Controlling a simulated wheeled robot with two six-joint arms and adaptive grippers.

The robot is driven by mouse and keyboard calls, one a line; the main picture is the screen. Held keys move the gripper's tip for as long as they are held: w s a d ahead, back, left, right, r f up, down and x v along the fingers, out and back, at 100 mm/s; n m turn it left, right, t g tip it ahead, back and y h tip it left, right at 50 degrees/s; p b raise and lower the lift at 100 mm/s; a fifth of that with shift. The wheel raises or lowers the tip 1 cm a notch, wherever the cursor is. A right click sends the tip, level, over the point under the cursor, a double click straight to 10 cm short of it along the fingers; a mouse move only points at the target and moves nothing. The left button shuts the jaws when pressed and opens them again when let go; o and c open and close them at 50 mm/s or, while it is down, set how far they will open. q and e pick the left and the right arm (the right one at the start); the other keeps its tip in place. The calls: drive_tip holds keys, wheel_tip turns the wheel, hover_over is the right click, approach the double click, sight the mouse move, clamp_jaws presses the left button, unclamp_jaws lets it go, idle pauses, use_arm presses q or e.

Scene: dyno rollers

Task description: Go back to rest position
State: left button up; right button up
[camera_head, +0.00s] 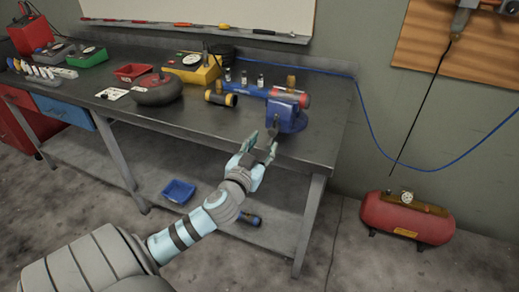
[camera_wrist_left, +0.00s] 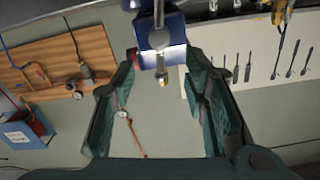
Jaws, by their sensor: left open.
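My left gripper (camera_head: 262,142) is in front of the bench's right front corner, its fingers pointing up toward a blue vise (camera_head: 288,116). Its two teal fingers stand wide apart in the left wrist view (camera_wrist_left: 163,75), with nothing held between them. The vise shows at the top of the left wrist view (camera_wrist_left: 160,28), beyond the fingertips; whether a finger touches it I cannot tell. My right gripper is not in view.
The dark workbench (camera_head: 190,128) holds a yellow box (camera_head: 195,73), a round dark red-topped object (camera_head: 157,90) and a flashlight (camera_head: 221,98). A blue bin (camera_head: 178,191) sits on its lower shelf. A red air tank (camera_head: 405,218) stands right, with open floor between.

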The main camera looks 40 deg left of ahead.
use_arm(q)
drive_tip(key=v, duration=0.2)
drive_tip(key=shift+s+d, duration=0.15)
drive_tip(key=shift+s, duration=0.2)
